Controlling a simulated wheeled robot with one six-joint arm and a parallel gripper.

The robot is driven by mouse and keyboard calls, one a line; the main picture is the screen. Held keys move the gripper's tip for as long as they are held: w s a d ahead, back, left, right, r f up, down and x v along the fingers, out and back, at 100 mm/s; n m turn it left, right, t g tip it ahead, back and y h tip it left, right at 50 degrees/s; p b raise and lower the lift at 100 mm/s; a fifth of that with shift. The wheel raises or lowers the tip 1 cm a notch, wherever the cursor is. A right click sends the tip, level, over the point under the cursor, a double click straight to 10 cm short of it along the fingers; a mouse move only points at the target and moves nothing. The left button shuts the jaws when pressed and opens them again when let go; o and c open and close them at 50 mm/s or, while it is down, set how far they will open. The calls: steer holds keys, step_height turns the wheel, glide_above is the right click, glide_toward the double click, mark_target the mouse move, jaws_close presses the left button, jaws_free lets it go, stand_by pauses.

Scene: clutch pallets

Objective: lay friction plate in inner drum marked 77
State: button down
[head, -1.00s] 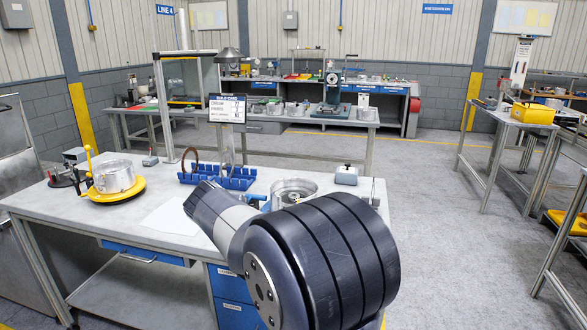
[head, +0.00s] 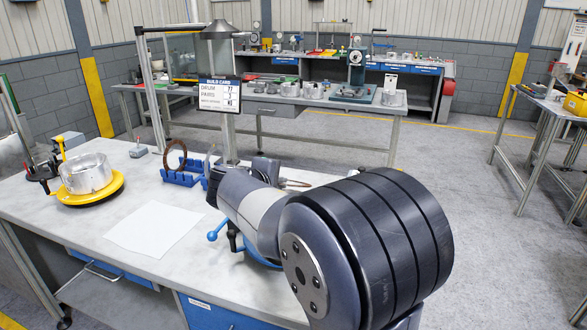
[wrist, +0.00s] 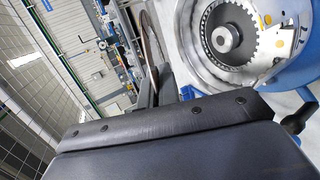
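My gripper (head: 268,170) is over the bench, partly hidden behind my arm in the head view. A thin brown friction plate (head: 297,183) juts from its far side. In the wrist view the plate shows as a brown curved edge (wrist: 152,45) at the dark fingers (wrist: 163,88), which appear closed on it. A metal drum with a toothed inner drum (wrist: 232,40) sits in a blue fixture (wrist: 292,75), beside and apart from the plate.
A blue rack (head: 182,178) holds another brown ring (head: 175,152) and a grey ring. A silver drum (head: 86,172) sits on a yellow turntable (head: 90,193) at left. A build card (head: 220,93) stands on a post behind. White paper (head: 153,227) lies on clear bench.

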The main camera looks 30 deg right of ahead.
steer(key=shift+w+d+f+b, duration=0.1)
steer(key=shift+d+f+b, duration=0.05)
steer(key=shift+f+b, duration=0.7)
steer(key=shift+w+d+f+b, duration=0.1)
steer(key=shift+f+b, duration=0.45)
steer(key=shift+f, duration=0.6)
step_height(320, 180, down, 2)
steer(key=b, duration=0.2)
steer(key=shift+s+a+f+b, duration=0.1)
steer(key=shift+s+f+b, duration=0.1)
steer(key=shift+b, duration=0.1)
steer(key=shift+w+f+b, duration=0.2)
steer(key=shift+f+b, duration=0.15)
steer(key=shift+f, duration=0.05)
steer(key=shift+r, duration=0.1)
steer(key=c, duration=2.1)
jaws_free()
steer(key=shift+c, duration=0.2)
steer(key=o, duration=0.6)
steer(key=shift+c, duration=0.2)
